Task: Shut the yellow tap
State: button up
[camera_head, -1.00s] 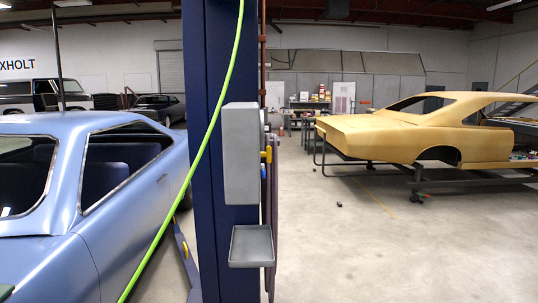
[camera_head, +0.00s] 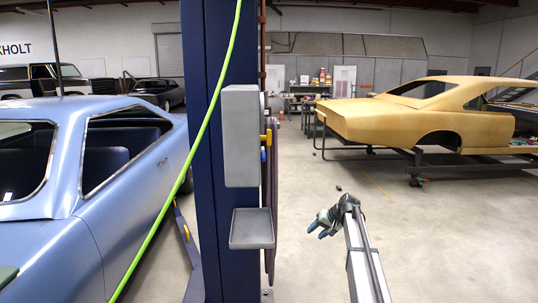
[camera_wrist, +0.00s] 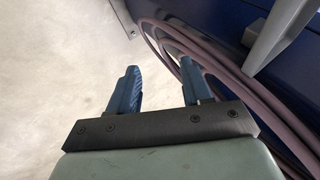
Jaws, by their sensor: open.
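In the head view the yellow tap (camera_head: 266,138) sticks out from the right side of the blue column, just right of the grey box (camera_head: 241,135). A small blue part (camera_head: 263,155) shows just below it. My gripper (camera_head: 318,226) is right of the column and lower than the tap, clear of it, with its fingers toward the column. In the wrist view my gripper (camera_wrist: 155,88) is open with nothing between its blue fingers. The yellow tap is not in the wrist view.
Mauve hose loops (camera_wrist: 205,72) hang along the blue column (camera_wrist: 232,40), close to one finger in the wrist view. A grey tray (camera_head: 252,229) juts out below the box. A green hose (camera_head: 190,165) crosses the column's front. Open floor (camera_head: 430,240) lies to the right.

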aim_at(269, 136)
jog(key=w+a+r+n+g+y, duration=0.1)
jog(key=w+a+r+n+y, duration=0.25)
jog(key=r, duration=0.85)
jog(key=w+r+n+y, duration=0.35)
jog(key=w+r, duration=0.35)
jog(key=r, duration=0.4)
jog(key=w+a+r+n+g+y, duration=0.1)
jog(key=w+a+r+n+y, duration=0.25)
jog(key=r, duration=0.85)
notch_tip(269, 136, up, 3)
jog(key=s+d+n+g+y, duration=0.1)
jog(key=s+n+g+y, duration=0.15)
jog(key=n, duration=0.65)
jog(key=shift+h, duration=0.3)
jog(key=a, duration=1.3)
jog(key=shift+w+a+f, duration=0.2)
jog(key=shift+a, duration=0.05)
grip_shut()
